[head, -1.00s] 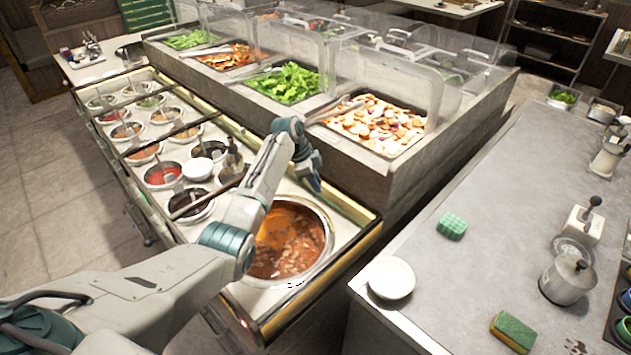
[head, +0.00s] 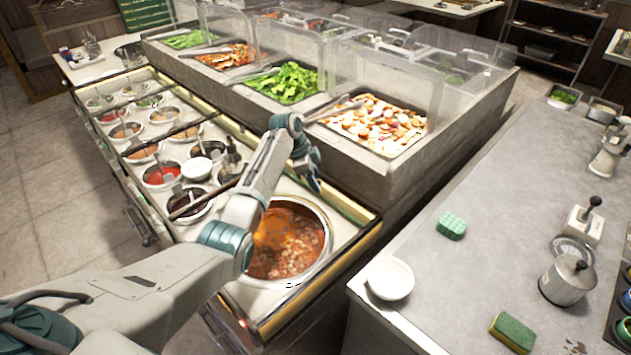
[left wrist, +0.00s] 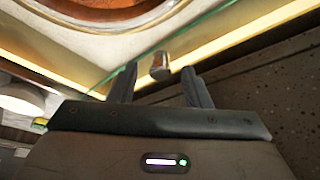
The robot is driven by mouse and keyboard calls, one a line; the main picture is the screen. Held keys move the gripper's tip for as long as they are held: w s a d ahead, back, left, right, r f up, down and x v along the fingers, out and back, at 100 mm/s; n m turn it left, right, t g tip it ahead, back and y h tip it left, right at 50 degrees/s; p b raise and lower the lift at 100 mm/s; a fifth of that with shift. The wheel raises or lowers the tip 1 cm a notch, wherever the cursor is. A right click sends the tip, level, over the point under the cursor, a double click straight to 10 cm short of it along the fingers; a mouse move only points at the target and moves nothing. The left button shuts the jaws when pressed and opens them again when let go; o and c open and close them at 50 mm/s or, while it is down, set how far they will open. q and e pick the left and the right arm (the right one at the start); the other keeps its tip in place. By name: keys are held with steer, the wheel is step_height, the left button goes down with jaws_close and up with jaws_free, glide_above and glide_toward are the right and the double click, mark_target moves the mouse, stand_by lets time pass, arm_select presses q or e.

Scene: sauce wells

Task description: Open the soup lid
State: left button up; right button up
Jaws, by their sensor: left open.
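The round soup pot (head: 328,238) sits in the near end of the sauce counter, with red-brown soup (head: 285,248) showing inside it. I cannot make out an opaque lid over the soup; a clear one cannot be told. My left gripper (head: 316,185) is open, beyond the pot near the counter's back edge. In the left wrist view its two fingers (left wrist: 158,90) are apart, and a small metal cylinder (left wrist: 160,66) shows just past them, beside a green glass-like edge (left wrist: 190,43). I cannot tell whether the cylinder belongs to a lid. The pot's rim (left wrist: 120,25) shows at the top.
Several sauce wells (head: 160,174) lie left of the pot. A raised salad bar with a clear guard (head: 395,75) stands behind the gripper. A grey worktop (head: 450,275) on the right holds a white bowl (head: 390,278), sponges and a metal pot (head: 567,280).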

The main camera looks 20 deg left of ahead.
arm_select(q)
steer(key=b+v, duration=0.2)
steer(key=v, duration=0.7)
steer(key=shift+a+r, duration=0.2)
steer(key=shift+r, duration=0.15)
